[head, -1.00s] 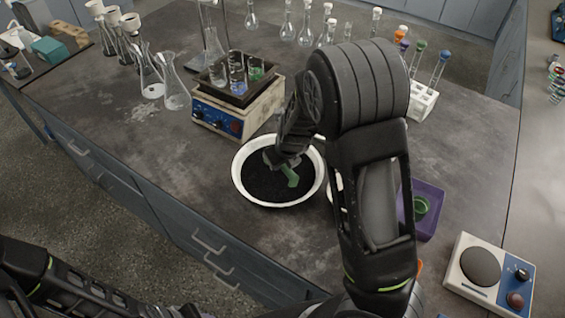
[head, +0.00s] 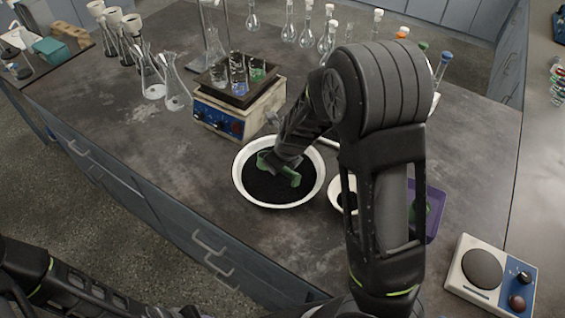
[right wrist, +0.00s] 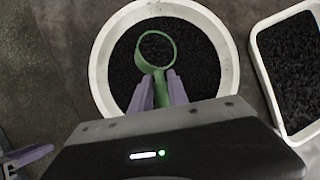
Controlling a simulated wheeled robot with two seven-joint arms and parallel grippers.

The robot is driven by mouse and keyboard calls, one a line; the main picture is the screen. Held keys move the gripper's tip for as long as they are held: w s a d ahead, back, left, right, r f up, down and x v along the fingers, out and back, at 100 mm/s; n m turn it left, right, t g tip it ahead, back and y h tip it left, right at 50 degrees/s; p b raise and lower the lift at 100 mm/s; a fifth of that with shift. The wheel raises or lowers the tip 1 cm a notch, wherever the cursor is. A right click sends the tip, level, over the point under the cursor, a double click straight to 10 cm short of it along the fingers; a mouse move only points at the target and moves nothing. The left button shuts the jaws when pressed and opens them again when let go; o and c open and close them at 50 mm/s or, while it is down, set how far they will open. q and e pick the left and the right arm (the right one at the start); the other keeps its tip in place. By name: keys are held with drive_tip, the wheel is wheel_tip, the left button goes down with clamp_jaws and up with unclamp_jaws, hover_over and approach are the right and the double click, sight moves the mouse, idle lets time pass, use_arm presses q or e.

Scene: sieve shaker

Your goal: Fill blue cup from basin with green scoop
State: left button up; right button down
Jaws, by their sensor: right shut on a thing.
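The white basin (head: 237,183) holds dark granules and stands on the bench below the arm. My right gripper (right wrist: 161,90) is shut on the green scoop (right wrist: 145,66), whose round bowl lies over the granules. The scoop also shows in the head view (head: 290,178); I cannot tell how full its bowl is. A small glass cup with blue in it (head: 239,87) stands on the shaker's dark tray (head: 222,94), between a clear cup and a green one. Pale purple finger-like parts, seemingly my left gripper (right wrist: 28,156), show at the wrist view's lower left edge; their opening is unclear.
The shaker (head: 222,122) stands just behind the basin. A white dish of dark granules (right wrist: 262,68) is right of the basin, with a purple tray (head: 435,205) beyond. Flasks (head: 175,90) stand at the back left.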

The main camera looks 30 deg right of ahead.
drive_tip(key=shift+s+a+r+n+y, duration=0.15)
drive_tip(key=shift+a+n+y, duration=0.25)
drive_tip(key=shift+n, duration=0.4)
drive_tip(key=s+a+r+n+g+y+b, duration=0.3)
drive_tip(key=a+n+g, duration=0.3)
drive_tip(key=n, duration=1.3)
drive_tip(key=shift+s+a+r+n+y+b, duration=0.25)
drive_tip(key=shift+s+r+y+b, duration=0.2)
drive_tip(key=shift+s, duration=0.25)
drive_tip(key=shift+f, duration=0.1)
